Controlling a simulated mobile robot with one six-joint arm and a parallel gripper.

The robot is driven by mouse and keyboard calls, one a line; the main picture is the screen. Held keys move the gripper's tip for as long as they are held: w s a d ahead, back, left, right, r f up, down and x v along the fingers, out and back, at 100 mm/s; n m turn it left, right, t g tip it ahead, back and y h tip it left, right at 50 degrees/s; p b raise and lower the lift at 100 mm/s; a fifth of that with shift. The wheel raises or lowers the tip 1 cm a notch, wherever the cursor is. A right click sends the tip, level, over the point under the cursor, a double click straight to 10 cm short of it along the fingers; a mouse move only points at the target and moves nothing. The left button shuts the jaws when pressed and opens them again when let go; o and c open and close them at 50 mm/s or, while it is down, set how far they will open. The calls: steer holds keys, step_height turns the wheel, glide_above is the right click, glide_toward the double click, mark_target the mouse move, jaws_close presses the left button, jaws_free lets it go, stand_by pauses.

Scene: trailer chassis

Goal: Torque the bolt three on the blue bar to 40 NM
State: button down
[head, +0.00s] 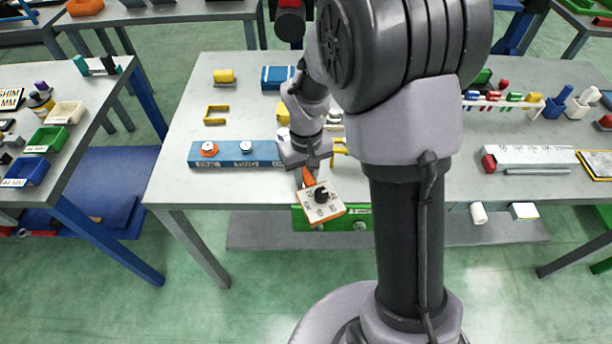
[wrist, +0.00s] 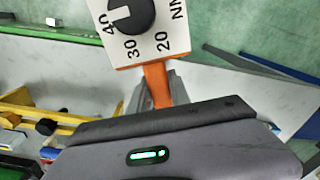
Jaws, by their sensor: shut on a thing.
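The blue bar (head: 222,162) lies along the front of the middle table, with lettering reading ONE and TWO on its front face. One bolt (head: 208,149) has an orange ring around it; a second bolt (head: 246,147) has none. The bar's right part, where bolt three would be, is hidden behind my arm. My gripper (head: 307,168) is shut on the orange handle of a torque tool (head: 321,203), beyond the table's front edge. In the wrist view, the tool's white dial plate (wrist: 155,45) shows 20, 30 and 40, and the black knob's white mark points near 40.
A yellow bracket (head: 215,115) and yellow block (head: 224,77) lie behind the bar. A rack of coloured tools (head: 500,100) and a grey block (head: 540,158) are at right. Bins (head: 48,139) stand on the left table, across a floor gap.

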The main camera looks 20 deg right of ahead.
steer(key=shift+f+b, duration=0.5)
steer(key=shift+f, duration=0.15)
stand_by(0.3)
steer(key=c, duration=1.8)
jaws_free()
jaws_close()
